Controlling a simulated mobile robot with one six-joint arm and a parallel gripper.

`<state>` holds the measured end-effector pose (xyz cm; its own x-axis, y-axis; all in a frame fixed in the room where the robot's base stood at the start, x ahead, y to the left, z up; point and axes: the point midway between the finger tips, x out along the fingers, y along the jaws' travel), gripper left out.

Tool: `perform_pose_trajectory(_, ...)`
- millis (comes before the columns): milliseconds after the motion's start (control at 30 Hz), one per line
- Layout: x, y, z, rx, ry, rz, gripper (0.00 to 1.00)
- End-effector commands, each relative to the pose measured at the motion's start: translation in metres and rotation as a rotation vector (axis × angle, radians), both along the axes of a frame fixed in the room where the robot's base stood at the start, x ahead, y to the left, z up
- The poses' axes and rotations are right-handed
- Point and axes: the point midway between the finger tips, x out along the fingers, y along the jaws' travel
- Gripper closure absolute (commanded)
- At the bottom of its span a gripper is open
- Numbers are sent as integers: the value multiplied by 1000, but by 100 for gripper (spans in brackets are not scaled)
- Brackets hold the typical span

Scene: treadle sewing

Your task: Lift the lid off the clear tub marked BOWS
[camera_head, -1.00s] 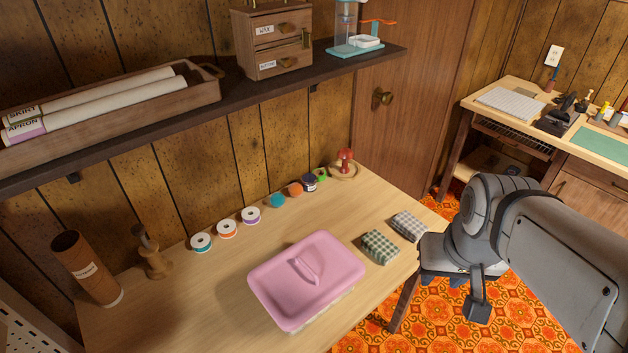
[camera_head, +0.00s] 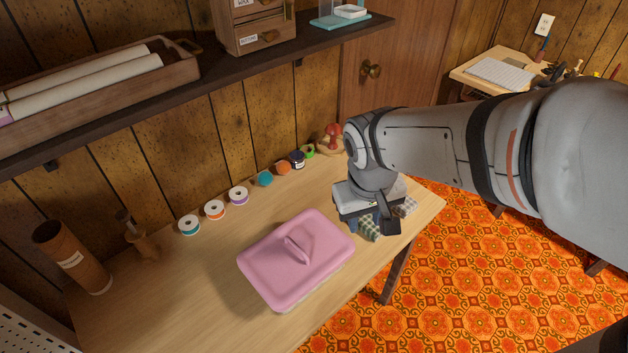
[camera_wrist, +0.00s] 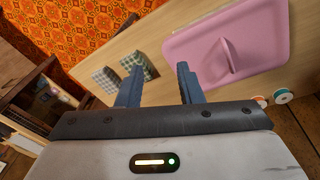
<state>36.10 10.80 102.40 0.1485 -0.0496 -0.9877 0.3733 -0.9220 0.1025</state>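A tub with a pink lid (camera_head: 290,262) sits on the wooden table; the lid has a raised handle (camera_head: 298,246) in its middle. Only a thin strip of the tub shows below the lid, and no BOWS marking can be read. The lid also shows in the wrist view (camera_wrist: 262,38), at the upper right. My gripper (camera_head: 368,226) hangs over the table to the right of the lid, apart from it, above two checked fabric pieces. In the wrist view my gripper (camera_wrist: 158,84) has its two blue fingers spread with nothing between them.
The green checked piece (camera_head: 369,229) and grey checked piece (camera_head: 405,207) lie right of the tub. Several spools, such as a purple one (camera_head: 238,195), line the table's back. A cardboard tube (camera_head: 75,258) stands at left. A dark shelf (camera_head: 230,88) overhangs the back.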

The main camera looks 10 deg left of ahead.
Motion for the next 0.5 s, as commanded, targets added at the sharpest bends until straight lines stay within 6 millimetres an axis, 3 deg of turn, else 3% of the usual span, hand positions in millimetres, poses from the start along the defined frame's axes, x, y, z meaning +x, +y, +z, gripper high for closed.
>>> perform_pose_trajectory(33, 5, 24, -8, -23, 15, 75, 67)
perform_pose_trajectory(100, 10, 52, -17, -51, 26, 159, 67)
perform_pose_trajectory(300, 9, 117, -43, -116, 43, 351, 67)
perform_pose_trajectory(500, 5, 146, -57, -144, 44, 435, 67)
